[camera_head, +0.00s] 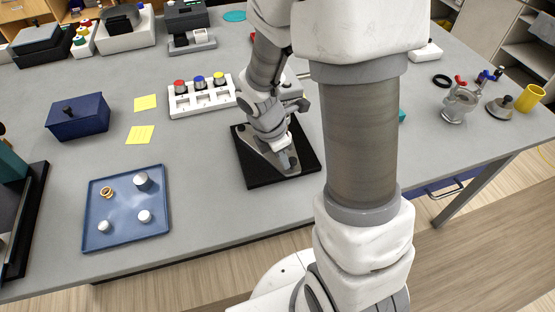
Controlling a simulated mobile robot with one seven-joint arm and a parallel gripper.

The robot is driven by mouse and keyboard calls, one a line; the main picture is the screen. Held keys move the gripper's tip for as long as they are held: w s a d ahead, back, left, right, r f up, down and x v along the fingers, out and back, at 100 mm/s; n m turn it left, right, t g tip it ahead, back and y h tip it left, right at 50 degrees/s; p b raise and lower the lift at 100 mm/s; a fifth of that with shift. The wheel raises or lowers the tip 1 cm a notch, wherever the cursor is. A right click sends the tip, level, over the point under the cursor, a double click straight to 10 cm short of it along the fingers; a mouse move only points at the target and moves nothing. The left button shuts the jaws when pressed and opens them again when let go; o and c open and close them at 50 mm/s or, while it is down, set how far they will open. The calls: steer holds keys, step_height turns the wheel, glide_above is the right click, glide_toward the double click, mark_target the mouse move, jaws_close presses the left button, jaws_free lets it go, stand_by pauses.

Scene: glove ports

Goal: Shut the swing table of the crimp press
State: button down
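What looks like the crimp press stands on a black square base (258,177) near the front edge of the table, in the middle of the head view. A grey flat part (262,154), which may be its swing table, shows over the base. My gripper (287,160) points down over this part from behind my arm. I cannot tell whether it touches the part or whether its fingers are open or shut. My wrist and forearm hide much of the press, so how far the swing table stands open is not clear.
A white block with red, blue and yellow knobs (203,96) stands close behind the press at left. A blue tray (125,225) with small parts and a dark blue box (78,118) lie further left. A metal grinder-like device (458,103) and yellow cup (530,98) stand at right.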

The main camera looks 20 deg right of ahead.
steer(key=shift+w+d, duration=0.1)
steer(key=shift+d, duration=0.2)
stand_by(0.4)
